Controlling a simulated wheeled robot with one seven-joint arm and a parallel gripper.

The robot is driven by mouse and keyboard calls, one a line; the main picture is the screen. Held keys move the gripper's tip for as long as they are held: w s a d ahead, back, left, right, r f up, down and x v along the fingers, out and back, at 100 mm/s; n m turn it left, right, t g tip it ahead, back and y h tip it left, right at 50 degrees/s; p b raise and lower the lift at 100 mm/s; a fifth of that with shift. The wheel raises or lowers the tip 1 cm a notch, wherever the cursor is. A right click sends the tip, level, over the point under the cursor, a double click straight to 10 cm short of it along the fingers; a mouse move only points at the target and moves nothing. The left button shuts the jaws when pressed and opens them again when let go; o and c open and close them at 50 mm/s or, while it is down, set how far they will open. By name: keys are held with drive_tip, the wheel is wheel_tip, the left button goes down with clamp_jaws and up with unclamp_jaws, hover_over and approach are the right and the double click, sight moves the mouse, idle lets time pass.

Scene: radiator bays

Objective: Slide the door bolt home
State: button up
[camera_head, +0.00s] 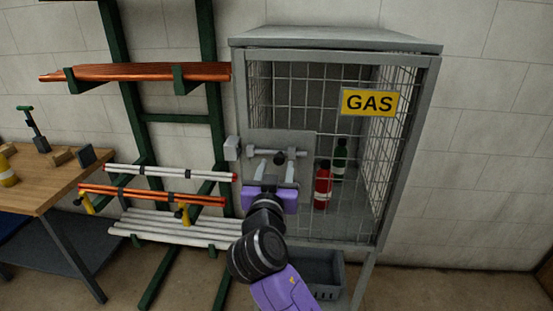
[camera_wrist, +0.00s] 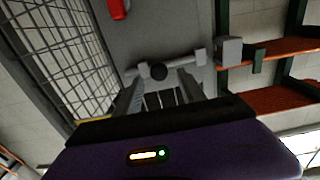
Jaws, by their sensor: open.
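The grey door bolt (camera_head: 296,153) lies level across a plate on the front of the gas cage. A dark round knob (camera_head: 279,158) sticks out from it. In the wrist view the bolt (camera_wrist: 184,60) and knob (camera_wrist: 158,71) are just beyond my fingertips. A grey block-shaped keeper (camera_head: 232,148) sits left of the bolt; in the wrist view the keeper (camera_wrist: 229,50) is right of it, with a small gap between. My gripper (camera_head: 276,170) is open, its fingers pointing at the plate on either side of the knob. I cannot tell whether they touch it.
The mesh cage (camera_head: 412,150) holds a red bottle (camera_head: 323,187) and a green bottle (camera_head: 340,158). A rack with pipes (camera_head: 140,72) stands left of it, a wooden workbench (camera_head: 40,182) further left. A grey crate (camera_head: 322,272) is below the cage.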

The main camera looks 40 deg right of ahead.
sight(278, 161)
drive_tip(key=shift+p+x, duration=0.3)
drive_tip(key=shift+x, duration=1.4)
drive_tip(key=shift+s, duration=0.1)
clamp_jaws()
drive_tip(key=shift+a, duration=0.1)
